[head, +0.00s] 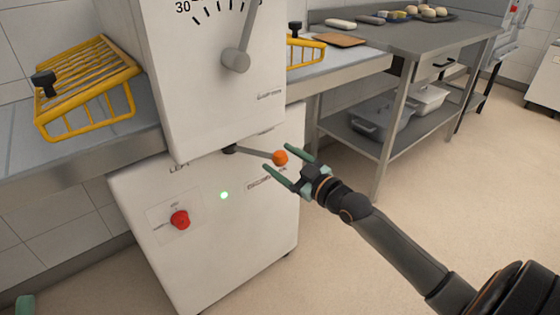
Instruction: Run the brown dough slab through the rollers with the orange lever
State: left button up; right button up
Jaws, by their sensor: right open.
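The orange knob (280,158) tips a thin grey lever that points right from the front of the white roller machine (215,90). My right gripper (276,157) is open, with its two green fingers on either side of the knob. I cannot tell whether they touch it. The brown dough slab (340,40) lies flat at the back, to the right of the machine's head. The rollers are hidden inside the machine. A green tip at the bottom left, seemingly of my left gripper (25,303), barely shows; its opening is out of sight.
Yellow wire guards (88,85) stand left and right of the head. A red knob (180,219) and a lit green lamp (224,195) are on the lower front. A steel table (420,38) behind holds dough pieces, with tubs (385,118) below. Floor at right is clear.

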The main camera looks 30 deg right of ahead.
jog(key=shift+w, duration=0.45)
jog(key=shift+c, duration=0.3)
grip_shut()
jog(key=shift+r, duration=0.1)
dwell(0.4)
